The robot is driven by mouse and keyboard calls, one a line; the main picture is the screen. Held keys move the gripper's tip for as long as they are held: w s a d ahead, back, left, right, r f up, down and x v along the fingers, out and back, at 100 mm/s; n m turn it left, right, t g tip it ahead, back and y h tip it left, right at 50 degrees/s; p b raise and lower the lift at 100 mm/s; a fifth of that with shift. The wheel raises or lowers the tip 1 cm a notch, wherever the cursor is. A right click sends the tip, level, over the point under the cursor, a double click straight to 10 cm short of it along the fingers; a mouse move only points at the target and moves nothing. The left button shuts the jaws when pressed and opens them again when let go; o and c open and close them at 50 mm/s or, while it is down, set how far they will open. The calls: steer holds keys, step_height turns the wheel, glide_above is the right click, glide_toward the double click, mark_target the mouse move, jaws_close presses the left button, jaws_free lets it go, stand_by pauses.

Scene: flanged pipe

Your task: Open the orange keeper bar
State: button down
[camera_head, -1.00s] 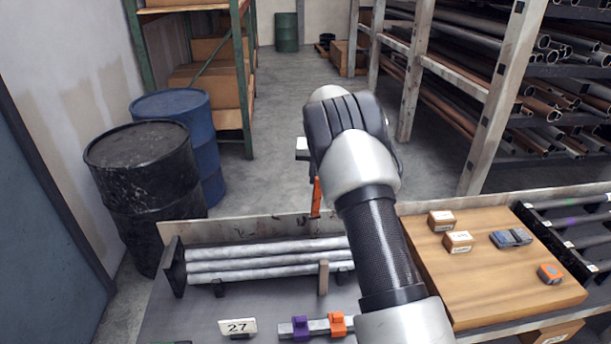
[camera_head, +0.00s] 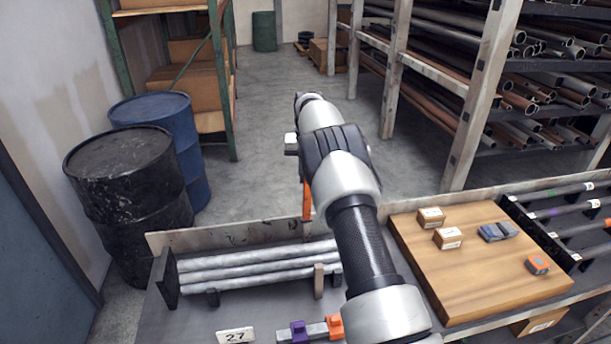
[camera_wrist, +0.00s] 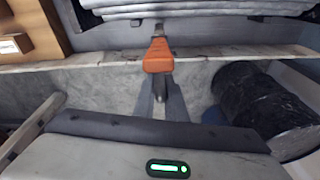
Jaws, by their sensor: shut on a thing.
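The orange keeper bar (camera_head: 307,202) stands upright at the back edge of the bench in the head view, just left of my arm. In the wrist view the keeper bar (camera_wrist: 158,56) lies across the bench's rim, its far end toward the grey pipes (camera_wrist: 205,9). My gripper (camera_wrist: 160,92) is shut on the near end of the bar in the wrist view. In the head view my own forearm and wrist hide the fingers. Three grey pipes (camera_head: 255,262) lie side by side in a rack on the bench, left of my arm.
A purple clamp (camera_head: 299,331) and an orange clamp (camera_head: 334,326) sit on a bar near a "27" card (camera_head: 236,336). A wooden board (camera_head: 480,265) with small boxes is at the right. Black (camera_head: 130,200) and blue (camera_head: 165,130) drums stand left; the floor beyond the bench is open.

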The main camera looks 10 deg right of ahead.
steer(key=shift+a, duration=0.2)
steer(key=c, duration=1.8)
jaws_free()
steer(key=shift+c, duration=0.2)
steer(key=shift+d, duration=0.1)
steer(key=shift+r, duration=0.25)
steer(key=s+r, duration=0.3)
steer(key=r, duration=1.3)
steer(key=shift+r, duration=0.3)
